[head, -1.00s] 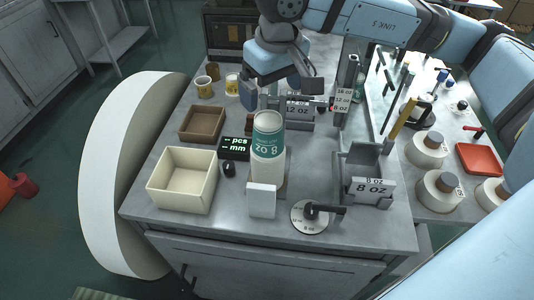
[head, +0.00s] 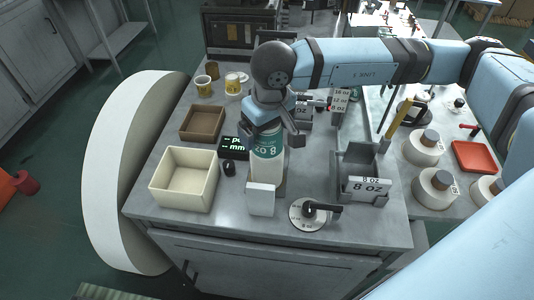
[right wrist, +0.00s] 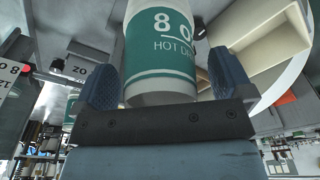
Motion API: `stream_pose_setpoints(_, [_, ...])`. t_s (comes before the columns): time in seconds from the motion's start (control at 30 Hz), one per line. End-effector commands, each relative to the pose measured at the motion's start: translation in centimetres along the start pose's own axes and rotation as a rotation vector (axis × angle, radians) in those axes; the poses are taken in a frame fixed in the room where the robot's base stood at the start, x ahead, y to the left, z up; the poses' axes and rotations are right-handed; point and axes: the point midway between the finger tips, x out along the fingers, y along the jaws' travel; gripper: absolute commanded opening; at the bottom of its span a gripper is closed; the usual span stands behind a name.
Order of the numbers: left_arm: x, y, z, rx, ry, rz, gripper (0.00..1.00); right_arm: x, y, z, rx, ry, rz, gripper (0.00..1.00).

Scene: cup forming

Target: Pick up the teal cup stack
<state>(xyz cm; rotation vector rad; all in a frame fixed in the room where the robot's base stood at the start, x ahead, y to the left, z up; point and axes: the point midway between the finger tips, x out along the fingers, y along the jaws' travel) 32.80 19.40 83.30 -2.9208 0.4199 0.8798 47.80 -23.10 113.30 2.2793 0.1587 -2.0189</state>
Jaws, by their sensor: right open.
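The teal cup stack (head: 267,158) stands upright on the metal table, with a teal band marked 8 oz near its top and white below. My right gripper (head: 272,138) is at the upper part of the stack, its fingers apart on either side of it. In the right wrist view the stack (right wrist: 160,50) lies between the two blue finger pads of the right gripper (right wrist: 165,85). The fingers are open, with a gap beside the stack on the right. The stack's top is partly hidden by the wrist in the head view. My left gripper is not in view.
A white block (head: 261,199) stands just in front of the stack. A cream box (head: 184,207), a brown tray (head: 202,137) and a small display (head: 233,147) are to its left. A round dial (head: 309,212) and a grey 8 oz holder (head: 366,189) are to its right.

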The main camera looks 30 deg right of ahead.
Motion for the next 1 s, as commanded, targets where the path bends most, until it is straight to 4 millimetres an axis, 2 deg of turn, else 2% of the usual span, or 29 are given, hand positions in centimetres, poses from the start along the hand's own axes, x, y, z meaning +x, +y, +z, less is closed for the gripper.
stream_pose_setpoints(0.03, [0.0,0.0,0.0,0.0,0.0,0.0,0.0,0.0,0.0,0.0,0.0,0.0,0.0,0.98])
stream_pose_setpoints(0.07, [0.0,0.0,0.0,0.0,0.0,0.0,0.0,0.0,0.0,0.0,0.0,0.0,0.0,0.94])
stream_pose_setpoints(0.3, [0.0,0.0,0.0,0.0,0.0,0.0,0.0,0.0,0.0,0.0,0.0,0.0,0.0,0.39])
stream_pose_setpoints(0.4, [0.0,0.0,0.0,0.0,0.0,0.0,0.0,-0.1,0.0,0.0,0.0,0.0,0.0,0.19])
stream_pose_setpoints(0.77, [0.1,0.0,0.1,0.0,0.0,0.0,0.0,-0.8,0.0,-0.2,0.001,0.002,-0.001,0.19])
stream_pose_setpoints(0.87, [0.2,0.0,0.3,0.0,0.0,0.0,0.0,-1.9,0.0,-0.3,0.001,0.004,-0.001,0.19])
stream_pose_setpoints(1.0, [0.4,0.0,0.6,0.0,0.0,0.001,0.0,-4.4,-0.1,-0.7,0.0,0.006,-0.001,0.19])
